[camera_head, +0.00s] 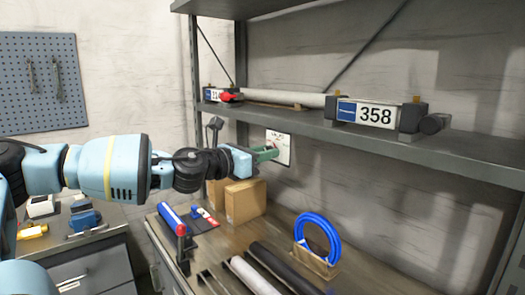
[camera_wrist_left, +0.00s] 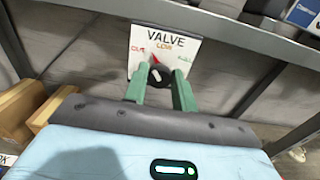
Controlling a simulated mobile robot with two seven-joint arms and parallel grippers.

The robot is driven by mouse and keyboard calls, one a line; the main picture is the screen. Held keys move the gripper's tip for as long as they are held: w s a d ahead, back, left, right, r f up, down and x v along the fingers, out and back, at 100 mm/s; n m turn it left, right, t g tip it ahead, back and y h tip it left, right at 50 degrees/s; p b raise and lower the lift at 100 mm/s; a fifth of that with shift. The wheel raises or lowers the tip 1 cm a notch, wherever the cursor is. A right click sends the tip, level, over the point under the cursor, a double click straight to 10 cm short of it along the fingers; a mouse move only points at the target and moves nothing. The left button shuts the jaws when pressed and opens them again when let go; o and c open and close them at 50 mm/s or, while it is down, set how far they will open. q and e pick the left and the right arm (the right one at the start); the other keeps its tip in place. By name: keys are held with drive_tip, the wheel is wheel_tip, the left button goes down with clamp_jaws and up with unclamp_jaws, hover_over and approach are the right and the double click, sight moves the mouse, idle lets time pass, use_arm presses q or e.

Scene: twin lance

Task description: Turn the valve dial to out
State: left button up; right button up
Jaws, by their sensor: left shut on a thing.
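The white valve panel (camera_head: 286,140) hangs below the front edge of the shelf. In the left wrist view the panel (camera_wrist_left: 198,50) reads VALVE, with a red label at left that seems to read OUT, an orange LOW at top and a green label at right. The dark dial (camera_wrist_left: 161,77) is at its lower middle. A red pointer tilts up and left, seemingly between the red and orange labels. My left gripper (camera_head: 271,154), with green fingers, is shut on the dial, one finger on each side. My right gripper is not in view.
The metal shelf (camera_head: 380,148) runs just above the panel and carries a 358 sign (camera_head: 375,116) and a long pale tube (camera_head: 285,98).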

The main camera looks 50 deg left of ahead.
use_arm(q)
drive_tip(key=shift+n+p, duration=0.4)
drive_tip(key=shift+n, duration=1.8)
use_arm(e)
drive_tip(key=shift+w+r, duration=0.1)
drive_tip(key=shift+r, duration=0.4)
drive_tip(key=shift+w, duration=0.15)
use_arm(q)
drive_tip(key=o, duration=1)
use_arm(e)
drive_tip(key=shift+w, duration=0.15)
